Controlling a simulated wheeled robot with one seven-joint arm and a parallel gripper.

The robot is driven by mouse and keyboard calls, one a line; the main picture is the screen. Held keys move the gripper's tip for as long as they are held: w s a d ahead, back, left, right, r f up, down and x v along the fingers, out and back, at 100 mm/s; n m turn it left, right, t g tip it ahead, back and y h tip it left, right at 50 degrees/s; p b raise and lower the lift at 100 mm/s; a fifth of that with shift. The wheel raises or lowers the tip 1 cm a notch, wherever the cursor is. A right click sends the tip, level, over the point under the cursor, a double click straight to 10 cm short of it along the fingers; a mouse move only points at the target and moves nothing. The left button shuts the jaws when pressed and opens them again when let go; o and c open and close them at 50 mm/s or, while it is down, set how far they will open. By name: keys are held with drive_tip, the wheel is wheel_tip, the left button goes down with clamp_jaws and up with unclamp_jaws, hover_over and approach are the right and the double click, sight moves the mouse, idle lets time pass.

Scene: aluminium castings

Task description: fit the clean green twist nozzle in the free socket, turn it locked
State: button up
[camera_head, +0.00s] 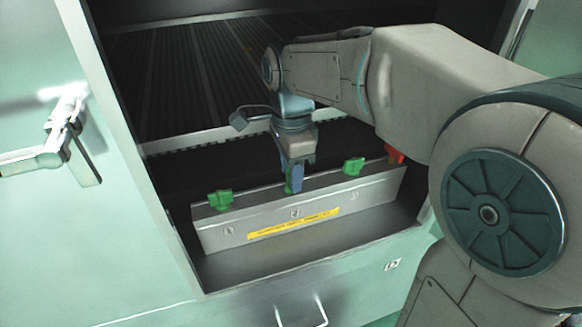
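A green twist nozzle (289,186) is at the middle position on top of the grey manifold bar (250,222). My gripper (295,178) points down over it, with a blue finger close against the green, and looks shut on it. The finger hides part of the nozzle, and the socket under it is hidden, so I cannot tell how deep it sits or how it is turned. Two more green nozzles stand on the bar, one at the left (220,199) and one at the right (353,166).
A red piece (394,154) is at the bar's right end, partly behind my arm. The bar stands in a cabinet opening with a dark ribbed bed (190,70) behind it. An open door with a latch (68,140) is at left. A handle (302,312) is below.

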drive_tip(key=shift+c, duration=1)
drive_tip(key=n+p, duration=0.1)
drive_tip(key=n, duration=0.3)
drive_tip(key=shift+n, duration=1.2)
drive_tip(key=n+p, duration=0.1)
drive_tip(key=n, duration=0.1)
drive_tip(key=shift+n, duration=0.4)
drive_tip(key=n, duration=0.3)
drive_tip(key=shift+n, duration=0.3)
drive_tip(key=shift+p, duration=0.3)
drive_tip(key=n+p, duration=0.1)
drive_tip(key=n, duration=0.4)
